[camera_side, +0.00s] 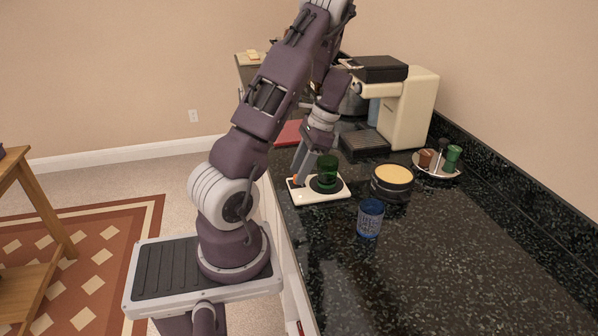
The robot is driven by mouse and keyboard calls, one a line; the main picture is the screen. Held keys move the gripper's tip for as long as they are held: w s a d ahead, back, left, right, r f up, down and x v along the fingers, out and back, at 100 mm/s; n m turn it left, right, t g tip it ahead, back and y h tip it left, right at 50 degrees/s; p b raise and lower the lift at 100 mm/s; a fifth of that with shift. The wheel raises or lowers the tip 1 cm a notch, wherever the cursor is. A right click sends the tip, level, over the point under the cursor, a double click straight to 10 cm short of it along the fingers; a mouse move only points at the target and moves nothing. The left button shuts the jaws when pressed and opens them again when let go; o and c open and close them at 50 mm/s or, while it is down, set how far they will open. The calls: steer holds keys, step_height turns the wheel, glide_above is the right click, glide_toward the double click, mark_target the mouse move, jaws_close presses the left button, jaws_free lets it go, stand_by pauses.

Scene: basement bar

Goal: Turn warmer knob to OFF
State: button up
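The warmer (325,195) is a flat cream-white plate with a dark round pad, near the front edge of the black counter. A dark green glass vessel (328,172) stands upright on the pad. My gripper (299,178) points down at the left end of the warmer, left of the green vessel. A small orange spot shows by the fingertips. The knob is not clearly visible; the fingers may cover it. I cannot tell whether the fingers touch it, how it is set, or whether they are open or shut.
A blue jar (370,218) and a dark round tin with a yellowish top (391,182) stand right of the warmer. A cream coffee machine (408,105) is behind. A tray (437,172) with small cups is at the wall. The near right counter (460,265) is clear.

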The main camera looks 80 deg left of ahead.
steer(key=shift+s+f, duration=0.15)
steer(key=shift+f, duration=0.3)
steer(key=shift+c, duration=0.2)
jaws_close()
